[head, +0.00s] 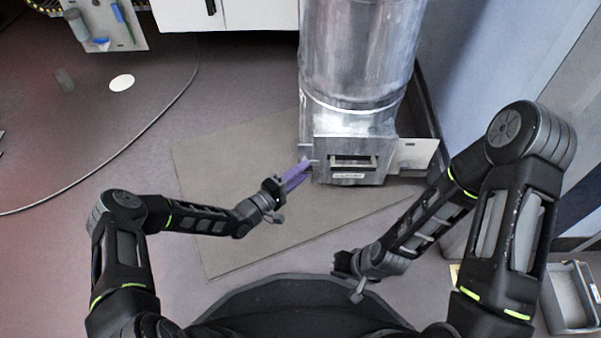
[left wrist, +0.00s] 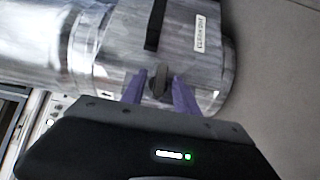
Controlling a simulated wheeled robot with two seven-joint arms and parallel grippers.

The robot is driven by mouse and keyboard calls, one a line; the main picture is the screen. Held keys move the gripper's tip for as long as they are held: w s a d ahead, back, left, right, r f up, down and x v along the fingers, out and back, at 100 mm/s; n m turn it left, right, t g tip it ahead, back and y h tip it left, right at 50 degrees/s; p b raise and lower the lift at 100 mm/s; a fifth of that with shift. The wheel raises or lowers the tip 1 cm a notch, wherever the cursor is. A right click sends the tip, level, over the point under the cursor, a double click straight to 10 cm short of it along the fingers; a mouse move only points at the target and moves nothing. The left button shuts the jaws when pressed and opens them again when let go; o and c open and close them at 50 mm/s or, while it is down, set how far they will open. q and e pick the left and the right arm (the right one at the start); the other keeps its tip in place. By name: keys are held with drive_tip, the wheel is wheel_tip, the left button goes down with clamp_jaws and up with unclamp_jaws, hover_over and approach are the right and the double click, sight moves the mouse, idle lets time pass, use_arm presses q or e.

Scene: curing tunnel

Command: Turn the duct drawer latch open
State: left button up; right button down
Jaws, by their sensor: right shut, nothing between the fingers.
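The duct drawer (head: 350,178) is a metal box front with a dark slot handle and a small label, at the foot of a large metal duct. Its latch (left wrist: 160,82) is a small dark grey tab, upright between my left fingers in the left wrist view. My left gripper (head: 305,168) has purple fingers and reaches the left edge of the drawer front. In the left wrist view my left gripper (left wrist: 161,88) is open, with a finger on each side of the latch; contact is unclear. My right gripper (head: 343,264) is shut and empty, low and away from the duct.
The metal duct (head: 356,55) rises behind the drawer. A flat metal plate (head: 414,155) juts out on the drawer's right. A grey mat (head: 225,165) lies on the floor. A grey bin (head: 570,300) stands at lower right. A board with tools (head: 104,22) is at upper left.

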use_arm(q)
drive_tip(key=shift+c, duration=0.3)
clamp_jaws()
